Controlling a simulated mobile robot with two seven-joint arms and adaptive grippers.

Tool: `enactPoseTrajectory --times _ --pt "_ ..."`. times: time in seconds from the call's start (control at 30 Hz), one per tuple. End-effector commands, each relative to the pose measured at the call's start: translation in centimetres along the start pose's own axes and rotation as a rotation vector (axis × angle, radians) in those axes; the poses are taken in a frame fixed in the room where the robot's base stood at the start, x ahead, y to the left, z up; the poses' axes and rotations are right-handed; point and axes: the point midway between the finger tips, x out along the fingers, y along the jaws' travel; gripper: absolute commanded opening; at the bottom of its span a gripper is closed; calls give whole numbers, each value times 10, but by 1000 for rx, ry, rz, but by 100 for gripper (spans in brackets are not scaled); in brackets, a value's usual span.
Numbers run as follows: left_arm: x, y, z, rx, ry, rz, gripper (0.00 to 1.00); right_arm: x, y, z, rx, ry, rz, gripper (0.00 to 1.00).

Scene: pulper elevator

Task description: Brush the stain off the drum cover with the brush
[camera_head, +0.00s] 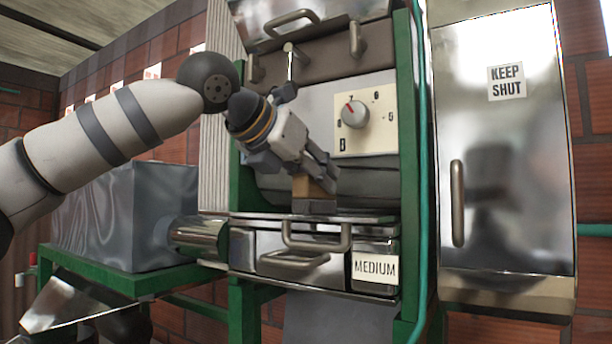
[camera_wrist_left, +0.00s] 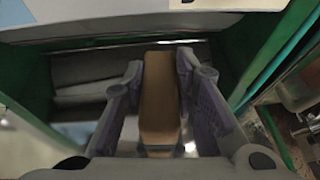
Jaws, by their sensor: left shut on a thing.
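My left gripper (camera_head: 318,180) reaches into the open front of the green-framed machine, pointing down and right. It is shut on the brush (camera_head: 312,188), a brown wooden block, which also shows upright between the two fingers in the left wrist view (camera_wrist_left: 160,100). The brush is just above the ledge at the bottom of the opening; I cannot tell whether it touches anything. The dark grey curved surface behind it, apparently the drum cover (camera_head: 358,186), is partly hidden by my gripper. I cannot make out a stain. My right gripper is not in view.
A panel with a red-marked knob (camera_head: 355,114) sits just above and right of my gripper. Below are metal handles (camera_head: 317,240) and a drawer labelled MEDIUM (camera_head: 375,268). A steel cabinet (camera_head: 500,200) stands right; a grey metal box (camera_head: 125,215) stands left.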

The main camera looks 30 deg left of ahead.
Motion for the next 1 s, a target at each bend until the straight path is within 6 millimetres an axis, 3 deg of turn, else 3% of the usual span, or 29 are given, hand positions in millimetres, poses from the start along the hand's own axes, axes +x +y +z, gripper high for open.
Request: enactPoseTrajectory --times 1.0 --pt "8 -75 2 3 2 0 4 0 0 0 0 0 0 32"
